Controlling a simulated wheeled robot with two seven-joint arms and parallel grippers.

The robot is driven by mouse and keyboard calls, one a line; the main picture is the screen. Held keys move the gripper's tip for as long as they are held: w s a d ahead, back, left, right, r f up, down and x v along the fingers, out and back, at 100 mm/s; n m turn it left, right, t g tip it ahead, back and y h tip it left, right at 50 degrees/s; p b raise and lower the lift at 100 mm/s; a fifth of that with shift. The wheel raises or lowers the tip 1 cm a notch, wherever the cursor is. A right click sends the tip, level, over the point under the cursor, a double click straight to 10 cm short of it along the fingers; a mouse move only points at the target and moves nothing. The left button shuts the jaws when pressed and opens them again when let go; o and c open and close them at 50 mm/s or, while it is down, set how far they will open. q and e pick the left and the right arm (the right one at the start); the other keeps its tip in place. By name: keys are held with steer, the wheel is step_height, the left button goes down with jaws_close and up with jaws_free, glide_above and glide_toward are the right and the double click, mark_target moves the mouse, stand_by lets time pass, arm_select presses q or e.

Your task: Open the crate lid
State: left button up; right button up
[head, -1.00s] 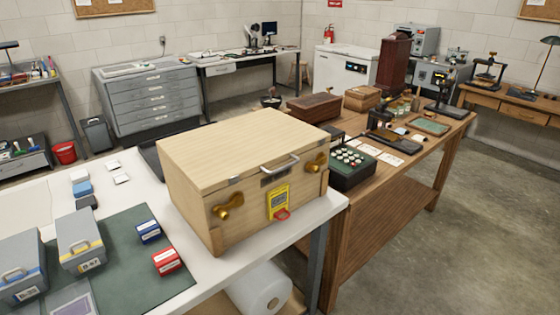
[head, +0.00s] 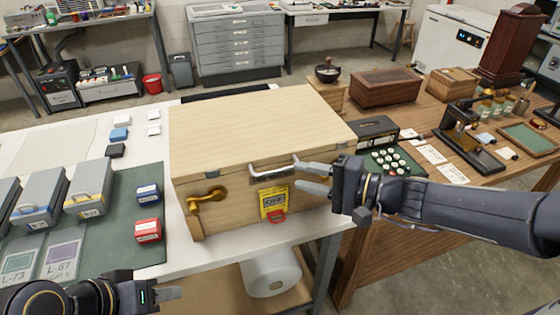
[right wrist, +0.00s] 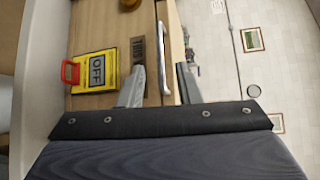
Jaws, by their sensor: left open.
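The wooden crate (head: 230,205) stands on the white table with its pale lid (head: 255,125) shut. A metal handle (head: 268,163) is on the lid's front edge. My right gripper (head: 314,179) is at the right end of the handle, open. In the right wrist view its fingers (right wrist: 160,85) lie on either side of the handle (right wrist: 163,50), apart from each other. My left gripper (head: 168,293) is open and empty, low in front of the table.
A yellow "OFF" tag (head: 273,202) with a red ring hangs on the crate's front. Red (head: 148,230) and blue (head: 148,194) boxes and grey cases (head: 90,187) are left of the crate.

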mark_target(276, 171)
steer(key=p+x, duration=0.1)
steer(key=x, duration=0.6)
steer(key=shift+a, duration=0.2)
jaws_close()
